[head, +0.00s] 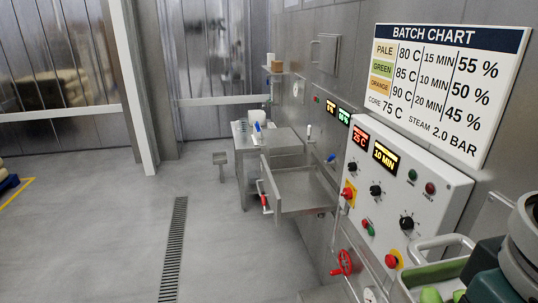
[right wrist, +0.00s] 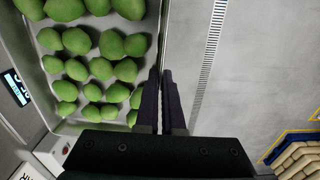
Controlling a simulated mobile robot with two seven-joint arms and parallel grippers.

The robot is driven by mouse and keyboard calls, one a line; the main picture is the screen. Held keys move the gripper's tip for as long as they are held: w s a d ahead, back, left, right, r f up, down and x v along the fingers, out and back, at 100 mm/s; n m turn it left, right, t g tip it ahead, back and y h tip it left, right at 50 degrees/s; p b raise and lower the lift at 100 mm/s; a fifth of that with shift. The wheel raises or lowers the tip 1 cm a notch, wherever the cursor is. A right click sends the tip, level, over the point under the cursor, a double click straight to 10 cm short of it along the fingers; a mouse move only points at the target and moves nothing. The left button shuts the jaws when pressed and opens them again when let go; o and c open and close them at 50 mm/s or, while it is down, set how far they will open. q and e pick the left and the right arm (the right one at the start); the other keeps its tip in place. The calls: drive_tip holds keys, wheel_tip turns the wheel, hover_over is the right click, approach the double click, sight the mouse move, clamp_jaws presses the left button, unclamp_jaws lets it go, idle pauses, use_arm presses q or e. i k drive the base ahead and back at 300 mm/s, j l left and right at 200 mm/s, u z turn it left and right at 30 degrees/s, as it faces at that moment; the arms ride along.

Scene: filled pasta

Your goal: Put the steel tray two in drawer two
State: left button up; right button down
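The steel tray (right wrist: 155,45) fills the left of the right wrist view and holds several rows of green filled pasta (right wrist: 100,70). My right gripper (right wrist: 164,75) is shut on the tray's side rim, with one dark finger on either side. In the head view, part of the tray (head: 440,242) shows at the bottom right beside my right arm, with green pieces in it. An open steel drawer (head: 305,190) juts out from the wall unit and looks empty inside; its number cannot be read. My left gripper is out of view.
A control panel (head: 400,195) with knobs and displays stands between the tray and the open drawer. A red valve wheel (head: 342,263) sticks out below it. A steel table (head: 268,140) stands beyond the drawer. The floor left of the drawer is clear, with a drain grate (head: 174,250).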

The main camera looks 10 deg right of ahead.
sight(299, 189)
drive_tip(key=i, duration=1.8)
drive_tip(key=i+z, duration=0.15)
drive_tip(key=i, duration=0.35)
drive_tip(key=i+j+z, duration=0.15)
drive_tip(key=i, duration=0.35)
drive_tip(key=i+j+z, duration=0.2)
drive_tip(key=i, duration=0.3)
drive_tip(key=i+j+z, duration=0.15)
drive_tip(key=i, duration=0.3)
drive_tip(key=j, duration=0.1)
